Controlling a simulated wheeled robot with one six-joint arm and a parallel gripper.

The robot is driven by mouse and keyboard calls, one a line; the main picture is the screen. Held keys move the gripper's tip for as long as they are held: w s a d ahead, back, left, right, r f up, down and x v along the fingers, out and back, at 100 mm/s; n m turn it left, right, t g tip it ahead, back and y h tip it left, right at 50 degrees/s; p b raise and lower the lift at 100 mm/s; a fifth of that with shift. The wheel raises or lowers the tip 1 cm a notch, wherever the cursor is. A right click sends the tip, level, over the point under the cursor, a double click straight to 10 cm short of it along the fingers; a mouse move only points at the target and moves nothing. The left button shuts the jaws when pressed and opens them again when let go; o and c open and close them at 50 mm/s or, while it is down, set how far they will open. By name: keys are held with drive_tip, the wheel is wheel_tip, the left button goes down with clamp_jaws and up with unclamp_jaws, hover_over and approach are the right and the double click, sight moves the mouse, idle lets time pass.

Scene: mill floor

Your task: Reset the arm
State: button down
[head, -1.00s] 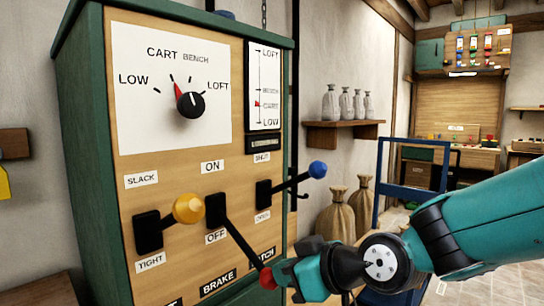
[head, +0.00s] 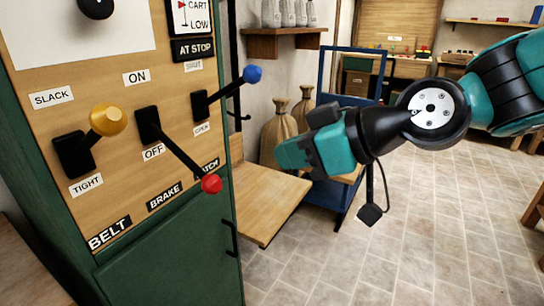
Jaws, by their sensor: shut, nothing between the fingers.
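My gripper (head: 290,155) is shut and empty, in free air to the right of the control cabinet (head: 165,255). It is apart from the levers. My arm reaches in from the right edge. The red-knobbed brake lever (head: 211,184) points down and out, on the OFF side. The yellow-knobbed belt lever (head: 108,120) juts outward and up between the SLACK and TIGHT labels. The blue-knobbed hatch lever (head: 252,74) points up and to the right. The display (head: 194,49) reads AT STOP, and the red pointer above it is by CART.
A wooden platform (head: 265,200) lies low beside the cabinet, below my gripper. A blue frame (head: 325,75) stands behind, near tied sacks (head: 278,135). The tiled floor (head: 420,240) at right is largely clear.

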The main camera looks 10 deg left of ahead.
idle(0.3)
drive_tip(key=s+d+f+m+g+h, duration=0.2)
drive_tip(key=s+d+f+m+h, duration=0.15)
drive_tip(key=s+d, duration=0.45)
drive_tip(key=s+d+f+m+g+h, duration=0.2)
drive_tip(key=s+d+f+m+h, duration=0.15)
drive_tip(key=s+d, duration=0.5)
wheel_tip(320, 180, up, 16)
drive_tip(key=w+d+p, duration=0.1)
drive_tip(key=d+p, duration=0.1)
drive_tip(key=p, duration=1.3)
drive_tip(key=shift+w+h+p, duration=0.2)
drive_tip(key=shift+h+p, duration=0.1)
